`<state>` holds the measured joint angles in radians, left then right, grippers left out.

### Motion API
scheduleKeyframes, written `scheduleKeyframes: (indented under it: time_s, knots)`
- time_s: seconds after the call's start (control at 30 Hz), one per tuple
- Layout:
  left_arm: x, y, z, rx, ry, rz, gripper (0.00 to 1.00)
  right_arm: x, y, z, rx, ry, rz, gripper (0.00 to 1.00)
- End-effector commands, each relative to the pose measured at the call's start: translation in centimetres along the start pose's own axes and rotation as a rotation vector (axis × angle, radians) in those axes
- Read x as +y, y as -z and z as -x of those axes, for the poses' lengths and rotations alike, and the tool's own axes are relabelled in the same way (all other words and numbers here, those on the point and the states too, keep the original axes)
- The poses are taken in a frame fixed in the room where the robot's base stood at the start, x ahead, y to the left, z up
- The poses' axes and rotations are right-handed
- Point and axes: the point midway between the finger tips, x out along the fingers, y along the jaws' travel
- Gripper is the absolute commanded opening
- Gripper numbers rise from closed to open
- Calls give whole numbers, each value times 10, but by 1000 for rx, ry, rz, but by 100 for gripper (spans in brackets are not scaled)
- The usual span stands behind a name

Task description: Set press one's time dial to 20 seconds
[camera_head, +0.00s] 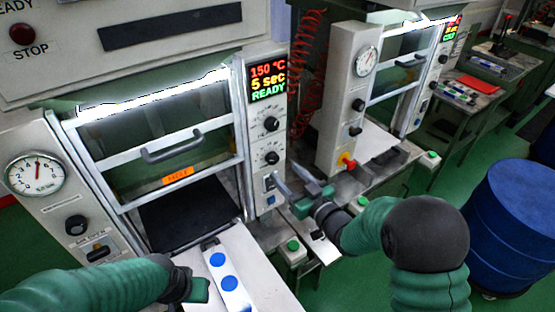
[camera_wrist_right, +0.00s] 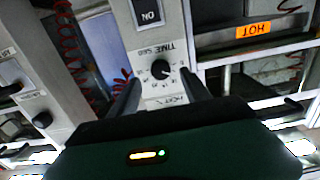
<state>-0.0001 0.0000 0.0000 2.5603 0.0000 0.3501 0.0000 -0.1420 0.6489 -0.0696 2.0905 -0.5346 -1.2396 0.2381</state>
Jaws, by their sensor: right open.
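Press one's display (camera_head: 267,82) reads 150 °C, 5 sec and READY. Its time dial (camera_head: 271,157) is the lower of two black knobs on the white panel. In the right wrist view, turned upside down, the time dial (camera_wrist_right: 160,69) is marked TIME SEC and has a white pointer. My right gripper (camera_head: 291,174) is open, just in front of the panel, below and right of the dial. In the wrist view its two fingers (camera_wrist_right: 160,82) stand either side of the dial, apart from it. My left gripper (camera_head: 198,289) is low at the left; its fingers are not clear.
The upper knob (camera_head: 271,124) sits above the time dial, and an ON switch (camera_wrist_right: 148,12) below it. An orange HOT label (camera_head: 178,175) marks the press door. A white strip with blue discs (camera_head: 229,284) lies in front. A second press (camera_head: 350,100) stands right, near a blue drum (camera_head: 515,225).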

Motion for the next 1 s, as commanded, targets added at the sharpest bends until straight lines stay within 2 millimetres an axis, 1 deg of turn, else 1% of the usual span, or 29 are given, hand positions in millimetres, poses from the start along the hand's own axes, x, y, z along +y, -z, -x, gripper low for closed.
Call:
scheduleKeyframes:
  time_s: [0.03,0.1,0.2,0.33,0.57,0.67,1.0]
  knots:
    - [0,2,6,0,0,0,36,-1,3,-13,0,3,0,56]
    - [0,2,9,0,0,0,36,-2,3,-27,1,3,0,56]
    - [0,3,12,0,0,0,36,-1,3,-42,1,1,1,56]
    - [0,3,13,1,0,0,36,-1,2,-51,1,0,0,56]
    - [0,3,13,0,0,0,36,0,0,-54,0,-1,0,56]
    - [0,3,13,0,0,0,36,0,0,-54,0,-1,0,45]
    - [0,3,13,0,0,0,36,0,1,-53,2,-1,1,1]
